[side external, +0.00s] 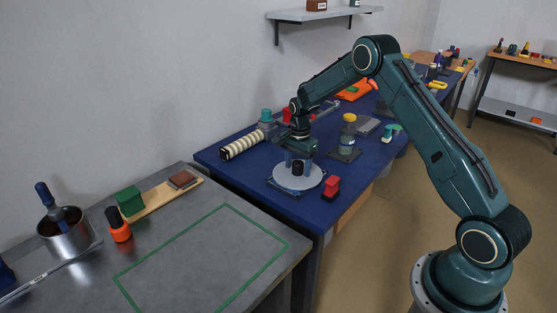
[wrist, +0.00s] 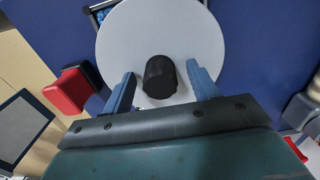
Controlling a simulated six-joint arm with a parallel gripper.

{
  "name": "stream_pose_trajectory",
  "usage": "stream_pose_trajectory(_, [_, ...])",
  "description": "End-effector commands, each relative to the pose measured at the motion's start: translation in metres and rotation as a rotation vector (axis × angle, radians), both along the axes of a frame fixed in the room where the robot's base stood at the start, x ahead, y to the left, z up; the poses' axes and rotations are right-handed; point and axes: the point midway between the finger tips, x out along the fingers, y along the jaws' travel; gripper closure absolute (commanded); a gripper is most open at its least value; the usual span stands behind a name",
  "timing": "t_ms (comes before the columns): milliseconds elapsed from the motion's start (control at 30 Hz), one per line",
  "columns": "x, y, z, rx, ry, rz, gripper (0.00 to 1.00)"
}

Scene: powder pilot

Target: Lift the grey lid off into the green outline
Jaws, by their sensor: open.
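The grey lid (side external: 282,177) is a round, pale disc on the blue table, with a black knob (side external: 297,168) in its middle. In the wrist view the lid (wrist: 125,38) fills the upper middle, with its black knob (wrist: 160,77) upright. My gripper (side external: 298,170) is over the lid, fingers pointing down. In the wrist view my gripper (wrist: 161,85) is open, with one blue finger on each side of the knob and a gap on both sides. The green outline (side external: 172,252) is a bare rectangle on the grey table at the front left.
A red block (side external: 332,186) stands close to the lid's right. A cream ribbed roll (side external: 242,145) lies behind on the left, and a yellow-topped jar (side external: 348,135) stands behind right. An orange-and-black bottle (side external: 119,226) and a green block (side external: 130,201) stand beyond the outline.

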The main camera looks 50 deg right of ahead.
Motion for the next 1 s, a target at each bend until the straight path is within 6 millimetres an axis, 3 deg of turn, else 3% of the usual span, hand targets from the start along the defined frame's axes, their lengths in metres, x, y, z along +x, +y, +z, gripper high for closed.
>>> stream_pose_trajectory(133, [0.000, 0.000, 0.000, 0.000, 0.000, 0.000, 0.43])
stream_pose_trajectory(300, [0.000, 0.000, 0.000, 0.000, 0.000, 0.000, 0.76])
stream_pose_trajectory(400, [0.000, 0.000, 0.000, 0.000, 0.000, 0.000, 0.91])
stream_pose_trajectory(767, [0.001, 0.000, 0.004, -0.001, -0.002, 0.000, 0.91])
stream_pose_trajectory(1000, [0.001, 0.000, 0.023, -0.001, -0.004, 0.000, 0.91])
